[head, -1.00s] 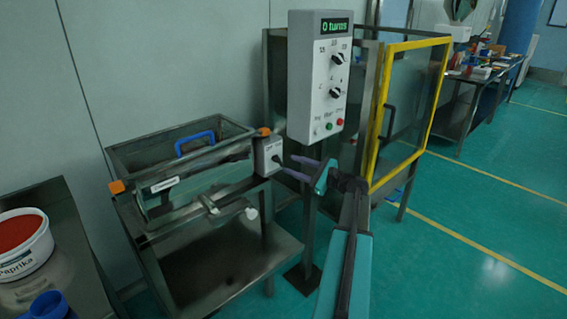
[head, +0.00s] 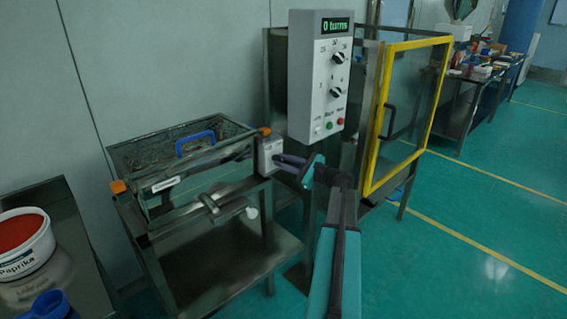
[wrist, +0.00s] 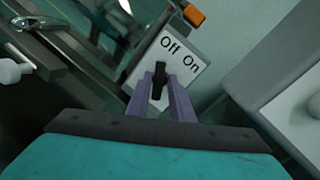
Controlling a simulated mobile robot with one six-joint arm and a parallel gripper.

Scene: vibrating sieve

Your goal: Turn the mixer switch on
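The mixer switch is a black knob (wrist: 158,78) on a pale box with "Off" and "On" printed on it. In the wrist view its handle points up, nearer the word Off. In the head view the switch box (head: 268,148) sits at the right end of the steel mixer (head: 165,185), and the knob is hidden behind my fingers. My gripper (wrist: 160,82) has its purple fingers on both sides of the knob, close against it, and looks shut on it. It also shows in the head view (head: 277,160), touching or very near the box.
A grey control panel (head: 320,75) reading "0 turns" stands just right of the switch. Behind it is a yellow-framed glass door (head: 405,110). A Paprika tub (head: 22,245) and a blue container (head: 50,305) stand on the left table. The floor at right is clear.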

